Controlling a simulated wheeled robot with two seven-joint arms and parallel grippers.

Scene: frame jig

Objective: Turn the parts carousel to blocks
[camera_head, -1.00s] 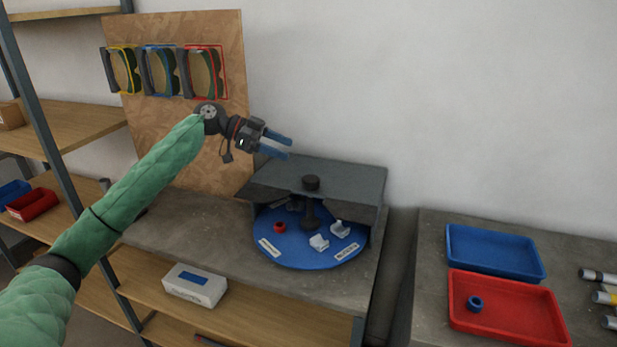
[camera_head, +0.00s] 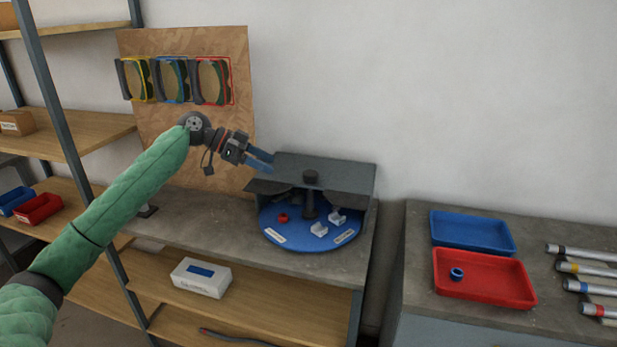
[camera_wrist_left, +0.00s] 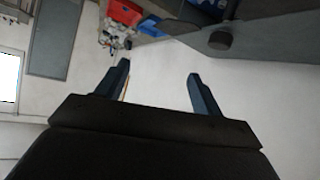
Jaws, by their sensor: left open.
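The parts carousel is a round blue turntable (camera_head: 290,239) under a dark grey cover (camera_head: 335,173) with a black knob (camera_head: 310,177) on top. On its visible front lie a small red ring (camera_head: 283,218) and two white blocks (camera_head: 319,230). Two white labels sit near its rim, too small to read. The back of the disc is hidden under the cover. My left gripper (camera_head: 262,160) is open and empty, just left of and above the cover's back left corner. In the left wrist view its two fingers (camera_wrist_left: 158,88) are apart with nothing between them. My right gripper is not in view.
A blue tray (camera_head: 472,231) and a red tray (camera_head: 520,290) holding a blue ring (camera_head: 457,274) stand on the right bench, with several metal tubes (camera_head: 585,270) beside them. Goggles hang on a wooden board (camera_head: 190,110) behind my left arm. A white box (camera_head: 201,277) lies on the lower shelf.

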